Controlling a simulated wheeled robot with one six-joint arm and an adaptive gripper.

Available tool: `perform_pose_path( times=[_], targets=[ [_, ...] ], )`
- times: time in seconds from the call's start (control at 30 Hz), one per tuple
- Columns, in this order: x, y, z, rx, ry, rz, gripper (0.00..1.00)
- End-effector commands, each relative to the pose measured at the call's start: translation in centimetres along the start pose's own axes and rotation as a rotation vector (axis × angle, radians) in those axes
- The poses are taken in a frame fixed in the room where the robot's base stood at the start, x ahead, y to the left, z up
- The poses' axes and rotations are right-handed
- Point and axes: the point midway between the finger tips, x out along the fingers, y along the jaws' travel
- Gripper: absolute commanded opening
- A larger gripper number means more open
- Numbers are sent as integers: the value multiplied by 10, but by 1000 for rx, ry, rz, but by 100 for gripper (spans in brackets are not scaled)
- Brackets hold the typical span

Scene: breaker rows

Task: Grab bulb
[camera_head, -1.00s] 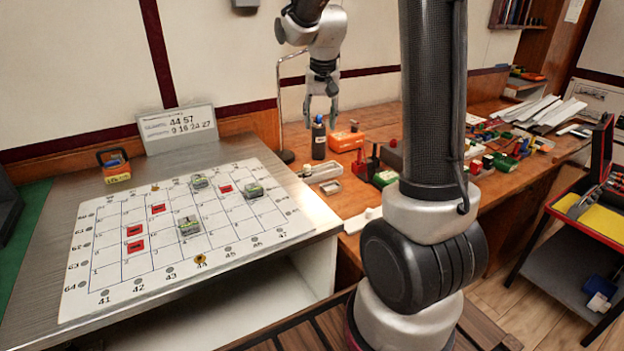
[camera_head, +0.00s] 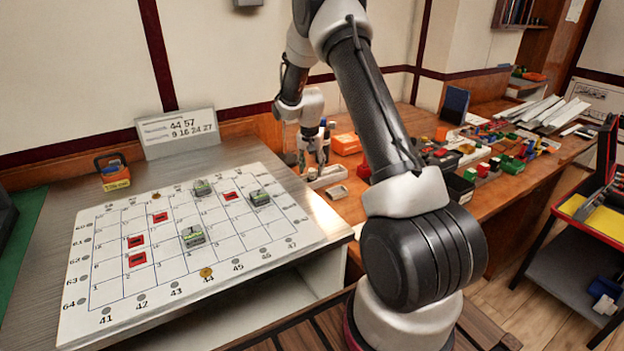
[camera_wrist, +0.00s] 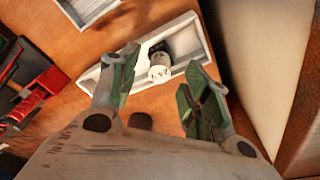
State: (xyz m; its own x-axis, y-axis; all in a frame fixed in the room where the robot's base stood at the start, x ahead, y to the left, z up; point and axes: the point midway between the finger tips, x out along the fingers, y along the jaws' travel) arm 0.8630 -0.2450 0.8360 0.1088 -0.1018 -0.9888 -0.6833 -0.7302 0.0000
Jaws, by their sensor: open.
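The bulb (camera_wrist: 160,71) looks like a small pale round piece with dark marking in the wrist view. It sits in a narrow white tray (camera_wrist: 191,38) on the wooden bench, next to a dark part of the tray's contents. My gripper (camera_wrist: 158,68) is open, its two green-grey fingers on either side of the bulb in this view; I cannot tell that they touch it. In the head view my gripper (camera_head: 312,168) is low over the tray (camera_head: 329,178), and the bulb cannot be made out there.
A white numbered grid board (camera_head: 115,290) with several red and grey-green blocks lies left of the gripper. An orange box (camera_head: 346,143) and a blue-capped bottle stand close behind. Several coloured parts crowd the bench to the right. A pale wall (camera_wrist: 250,70) is close on the wrist view's right.

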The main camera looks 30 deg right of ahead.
Motion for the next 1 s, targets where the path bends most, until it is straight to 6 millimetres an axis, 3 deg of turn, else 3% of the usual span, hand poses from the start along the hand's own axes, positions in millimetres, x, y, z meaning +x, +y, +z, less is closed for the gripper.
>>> perform_pose_path(
  times=[0.1, 0.3, 0.57, 0.87, 1.0],
  targets=[
    [15, 0, 0, 0, 0, 0, 48],
    [16, 0, 0, -1, 0, 0, 48],
    [16, 0, 0, -1, 0, 0, 2],
    [14, 0, -1, -1, 1, -1, 2],
    [-2, 0, -4, 0, 3, -1, 2]
  ],
)
